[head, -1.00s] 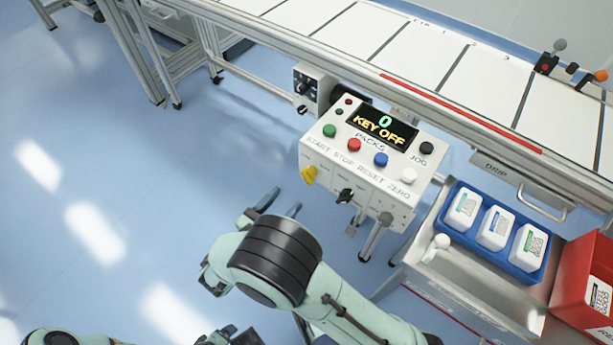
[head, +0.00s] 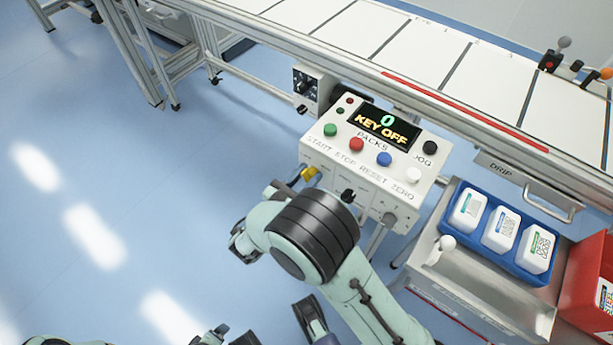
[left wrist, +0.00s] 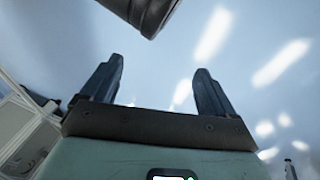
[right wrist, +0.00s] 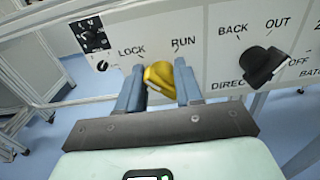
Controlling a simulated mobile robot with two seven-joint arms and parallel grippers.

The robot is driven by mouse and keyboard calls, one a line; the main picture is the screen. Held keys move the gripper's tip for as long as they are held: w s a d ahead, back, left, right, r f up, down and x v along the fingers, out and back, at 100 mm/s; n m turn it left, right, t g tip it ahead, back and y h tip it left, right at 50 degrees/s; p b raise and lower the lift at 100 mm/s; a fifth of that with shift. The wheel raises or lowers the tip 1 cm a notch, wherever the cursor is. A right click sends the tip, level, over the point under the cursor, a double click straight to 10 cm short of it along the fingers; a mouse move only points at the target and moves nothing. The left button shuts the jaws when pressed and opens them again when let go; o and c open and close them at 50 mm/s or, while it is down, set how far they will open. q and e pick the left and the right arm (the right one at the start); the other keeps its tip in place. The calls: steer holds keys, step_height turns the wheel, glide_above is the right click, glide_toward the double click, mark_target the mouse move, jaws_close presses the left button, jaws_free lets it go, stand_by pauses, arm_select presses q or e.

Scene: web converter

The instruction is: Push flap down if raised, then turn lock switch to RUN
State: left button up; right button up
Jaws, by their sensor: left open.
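The yellow lock switch (right wrist: 160,78) is on the front of the white control box (head: 330,172), between the labels LOCK and RUN. It also shows in the head view (head: 309,174). My right gripper (right wrist: 158,82) has its fingers on both sides of the switch, with no clear gap, and looks shut on it. The right finger covers part of the switch. I make out no raised flap over it. The box display (head: 383,125) reads 0 and KEY OFF. My left gripper (left wrist: 158,75) is open and empty, away from the box.
A black selector knob (right wrist: 264,65) is right of the switch on the same face. A blue tray (head: 515,262) of white bottles and a red bin (head: 590,280) stand at right. The conveyor (head: 400,40) runs behind. The floor at left is clear.

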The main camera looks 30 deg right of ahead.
steer(key=shift+f, duration=0.1)
steer(key=shift+c, duration=1)
arm_select(q)
steer(key=shift+s+r, duration=0.1)
steer(key=shift+s, duration=0.05)
arm_select(e)
steer(key=shift+s, duration=0.1)
steer(key=shift+m+p, duration=0.45)
steer(key=shift+m, duration=0.35)
steer(key=m+p, duration=0.1)
steer(key=m, duration=0.1)
steer(key=shift+s+f+m, duration=0.1)
steer(key=shift+m, duration=1.1)
steer(key=m, duration=0.2)
steer(key=shift+s+f+m, duration=0.1)
steer(key=shift+f+m, duration=0.05)
steer(key=shift+m, duration=0.25)
steer(key=m, duration=0.3)
steer(key=shift+m, duration=0.3)
steer(key=shift+c, duration=0.3)
steer(key=shift+f+m, duration=0.1)
steer(key=shift+m, duration=1.1)
arm_select(q)
steer(key=shift+s+d+r+b, duration=0.3)
steer(key=shift+s+d+b, duration=0.05)
steer(key=shift+s+b, duration=0.2)
arm_select(e)
steer(key=shift+o, duration=0.5)
steer(key=shift+m, duration=1.4)
